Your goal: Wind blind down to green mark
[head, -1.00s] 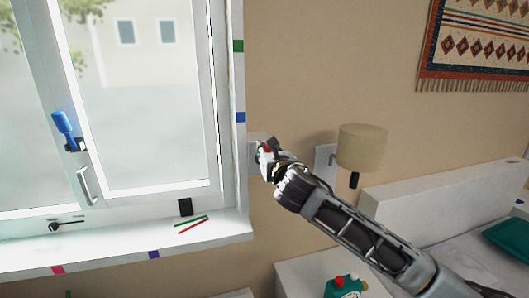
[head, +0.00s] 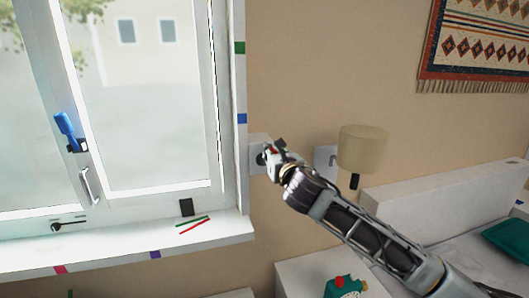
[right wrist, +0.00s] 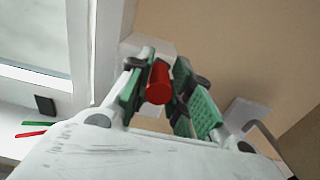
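A green mark (head: 239,48) is on the white window frame at the right side of the window, above a blue mark (head: 241,118). No blind edge can be made out in the head view. My right gripper (head: 270,154) is at a white wall plate (head: 257,141) just right of the window. A dark crank part (head: 261,159) shows beside its fingertips. In the right wrist view, a red handle (right wrist: 158,82) stands between my green-padded fingers, which look shut on it. The fingers hide part of the crank. My left gripper is not in view.
A second wall plate (head: 325,160) and a beige lamp (head: 362,148) are right of the gripper. The window sill (head: 120,248) carries coloured marks and green and red strips (head: 194,224). A blue window handle (head: 65,125) is at the left.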

